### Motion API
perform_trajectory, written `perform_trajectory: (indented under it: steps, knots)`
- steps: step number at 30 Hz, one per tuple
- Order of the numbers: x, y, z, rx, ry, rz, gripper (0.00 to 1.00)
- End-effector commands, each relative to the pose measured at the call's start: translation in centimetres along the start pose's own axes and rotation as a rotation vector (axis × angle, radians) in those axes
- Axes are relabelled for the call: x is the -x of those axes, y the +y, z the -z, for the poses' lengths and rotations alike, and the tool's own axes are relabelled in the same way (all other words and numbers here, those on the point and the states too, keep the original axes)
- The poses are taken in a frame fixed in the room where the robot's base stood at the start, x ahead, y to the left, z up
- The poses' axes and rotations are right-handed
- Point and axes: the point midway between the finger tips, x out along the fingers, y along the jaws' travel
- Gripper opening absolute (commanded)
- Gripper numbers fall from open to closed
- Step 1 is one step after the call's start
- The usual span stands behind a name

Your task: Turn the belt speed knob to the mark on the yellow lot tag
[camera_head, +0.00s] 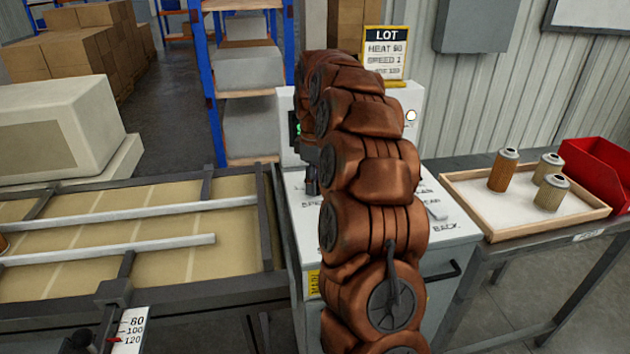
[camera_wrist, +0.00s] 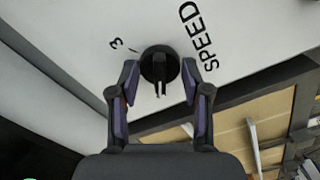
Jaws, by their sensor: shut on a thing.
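The belt speed knob (camera_wrist: 159,62) is black and round, on a white panel in the wrist view, beside the printed word SPEED. A "3" and a tick show at its upper left; the other marks are hidden or out of view. My gripper (camera_wrist: 160,75) has one finger on each side of the knob and is shut on it. The knob's narrow grip points toward the bottom of the wrist view. The lot tag (camera_head: 386,54), white with a yellow border, stands behind my arm and reads HEAT 90, SPEED 1; its last line is too small to read surely.
My arm covers much of the white machine (camera_head: 452,230) in the head view. A conveyor frame (camera_head: 268,225) lies at left. At right, a wooden tray (camera_head: 540,228) holds 3 filter cartridges (camera_head: 503,170), near a red bin (camera_head: 597,170). A scale (camera_head: 128,330) is at front left.

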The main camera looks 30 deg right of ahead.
Motion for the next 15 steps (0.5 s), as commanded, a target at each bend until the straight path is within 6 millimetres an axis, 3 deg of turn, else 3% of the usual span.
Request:
perform_trajectory:
  steps: [10,11,15]
  knots:
    - [-0.12,-0.11,-0.04,0.002,-0.002,0.005,0.13]
    - [-0.12,-0.11,-0.04,0.002,-0.002,0.005,0.5]
    - [-0.09,-0.08,-0.02,0.002,-0.001,0.003,0.64]
